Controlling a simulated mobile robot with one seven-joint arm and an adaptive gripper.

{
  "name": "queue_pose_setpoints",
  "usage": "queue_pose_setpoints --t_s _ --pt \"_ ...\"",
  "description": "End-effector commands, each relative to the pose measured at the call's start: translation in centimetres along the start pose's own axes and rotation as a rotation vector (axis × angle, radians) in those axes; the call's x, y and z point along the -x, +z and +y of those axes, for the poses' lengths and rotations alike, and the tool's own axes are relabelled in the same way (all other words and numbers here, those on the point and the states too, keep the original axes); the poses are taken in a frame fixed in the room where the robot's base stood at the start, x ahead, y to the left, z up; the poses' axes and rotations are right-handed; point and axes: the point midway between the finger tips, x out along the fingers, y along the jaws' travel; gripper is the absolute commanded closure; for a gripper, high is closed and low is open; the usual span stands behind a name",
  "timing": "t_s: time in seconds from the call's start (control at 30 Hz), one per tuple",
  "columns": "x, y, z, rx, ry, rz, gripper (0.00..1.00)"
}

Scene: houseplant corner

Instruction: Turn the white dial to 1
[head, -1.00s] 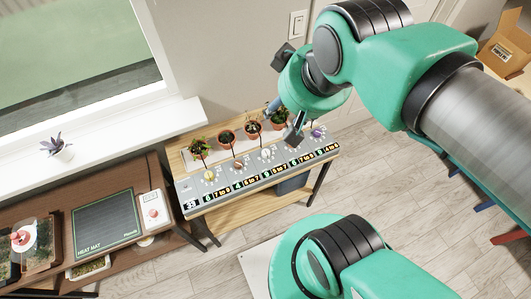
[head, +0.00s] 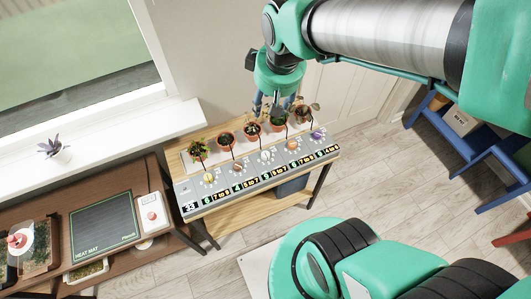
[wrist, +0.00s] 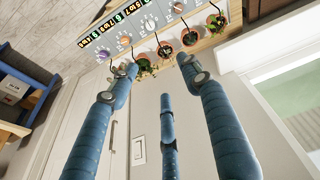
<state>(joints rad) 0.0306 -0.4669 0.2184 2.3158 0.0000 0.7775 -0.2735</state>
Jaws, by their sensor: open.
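The white dial (head: 266,157) is the middle one in a row of coloured dials on the grey control panel (head: 188,199). In the wrist view the white dial (wrist: 150,25) shows near the top, beyond the fingertips. Its pointer setting is too small to read. My gripper (head: 273,104) is open and empty, above and behind the potted plants, apart from the dial. In the wrist view its blue fingers (wrist: 158,69) are spread, with the pots between and beyond the tips. A strip of small number displays (head: 262,181) runs along the panel's front.
Several potted plants (head: 226,139) stand behind the dials, close to my fingers. A yellow dial (head: 208,179), orange dials and a purple dial (head: 318,135) flank the white one. A heat mat (head: 103,217) lies on the table at left. A blue shelf (head: 480,180) stands at right.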

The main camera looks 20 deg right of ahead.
Motion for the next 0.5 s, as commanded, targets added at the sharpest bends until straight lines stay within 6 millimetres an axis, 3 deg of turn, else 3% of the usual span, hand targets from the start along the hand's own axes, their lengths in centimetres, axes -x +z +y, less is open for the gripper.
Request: queue_pose_setpoints --t_s 0.03,0.23,0.5 --pt "-1.8 -0.3 0.2 0.02 -0.006 -0.025 0.52" --pt "-8.3 -1.5 1.1 0.117 -0.031 -0.099 0.52" --pt "-17.9 -1.4 2.0 0.247 -0.078 -0.194 0.52"
